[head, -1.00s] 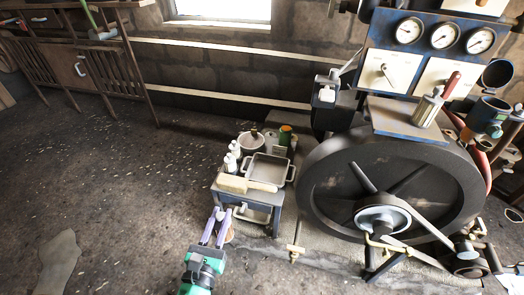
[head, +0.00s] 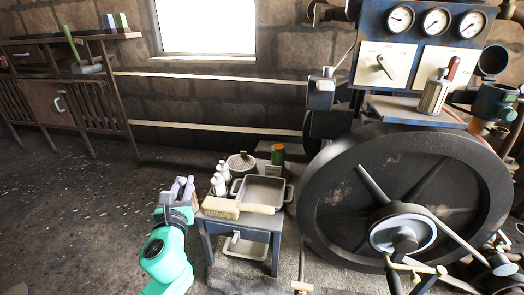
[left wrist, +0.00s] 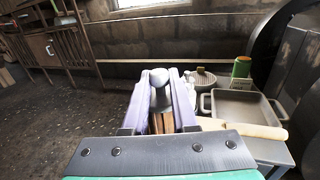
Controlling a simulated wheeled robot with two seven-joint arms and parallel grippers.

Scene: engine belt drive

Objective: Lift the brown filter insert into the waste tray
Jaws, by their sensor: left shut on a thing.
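My left gripper (head: 183,184) is raised just left of the small blue table. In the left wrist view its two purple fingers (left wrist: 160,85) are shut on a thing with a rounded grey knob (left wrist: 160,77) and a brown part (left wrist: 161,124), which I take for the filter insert. Most of it is hidden between the fingers. A grey rectangular tray (head: 284,192) with side handles sits on the table and looks empty; it also shows in the left wrist view (left wrist: 283,102). A second pale tray (head: 245,250) is on the lower shelf. Which is the waste tray I cannot tell. My right gripper is out of view.
A brush (head: 221,208) lies along the tray's front edge. White bottles (head: 219,184), a lidded pot (head: 239,163) and a green-and-orange can (head: 278,154) stand behind and beside the tray. The large flywheel (head: 340,215) is close on the right. The floor to the left is clear.

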